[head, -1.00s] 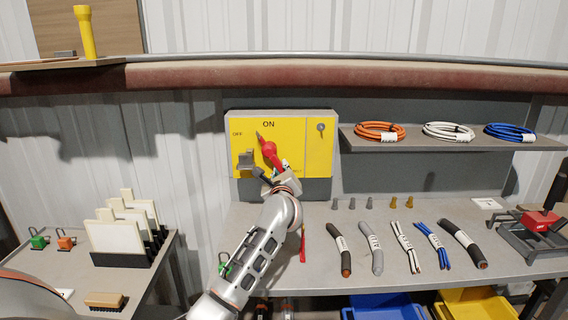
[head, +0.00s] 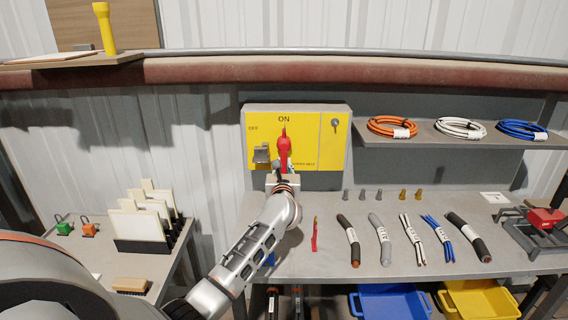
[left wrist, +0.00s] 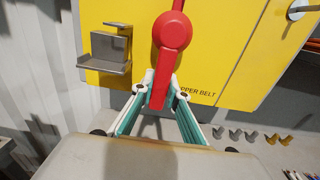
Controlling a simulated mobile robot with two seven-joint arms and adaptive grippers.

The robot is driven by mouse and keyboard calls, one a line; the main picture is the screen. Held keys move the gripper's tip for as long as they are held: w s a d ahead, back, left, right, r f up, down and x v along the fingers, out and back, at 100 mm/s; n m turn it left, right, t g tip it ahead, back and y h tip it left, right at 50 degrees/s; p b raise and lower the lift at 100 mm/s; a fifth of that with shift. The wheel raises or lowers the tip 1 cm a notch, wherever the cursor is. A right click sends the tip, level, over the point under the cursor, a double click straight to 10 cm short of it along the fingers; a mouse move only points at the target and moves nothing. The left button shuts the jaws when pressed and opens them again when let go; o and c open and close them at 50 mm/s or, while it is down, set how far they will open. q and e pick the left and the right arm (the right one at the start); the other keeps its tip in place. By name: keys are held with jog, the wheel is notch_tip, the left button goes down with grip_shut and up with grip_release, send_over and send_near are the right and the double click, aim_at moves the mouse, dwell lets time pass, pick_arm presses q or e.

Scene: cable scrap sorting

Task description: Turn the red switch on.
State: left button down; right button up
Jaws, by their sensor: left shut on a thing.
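The red switch (head: 284,143) is a rotary handle on a yellow panel (head: 304,125) on the wall. In the head view its pointed end stands upright, aimed at the printed word ON; OFF is printed to the upper left. My left gripper (head: 283,169) is at the switch's lower end. In the left wrist view, the red switch (left wrist: 171,45) shows large, and my left gripper's fingers (left wrist: 160,88) are shut on its lower arm, one on each side. My right gripper is not in view.
A grey bracket (head: 262,153) sticks out from the panel just left of the switch, and a keyhole (head: 335,124) is at its right. Below is a grey workbench (head: 330,262) with several cable pieces. A shelf (head: 450,140) with cable coils is to the right.

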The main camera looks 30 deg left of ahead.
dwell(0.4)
pick_arm(q)
jog(key=c, duration=2)
grip_release()
jog(key=shift+o, duration=0.2)
jog(key=shift+s, duration=0.1)
jog(key=v, duration=1.2)
jog(key=shift+f, duration=0.1)
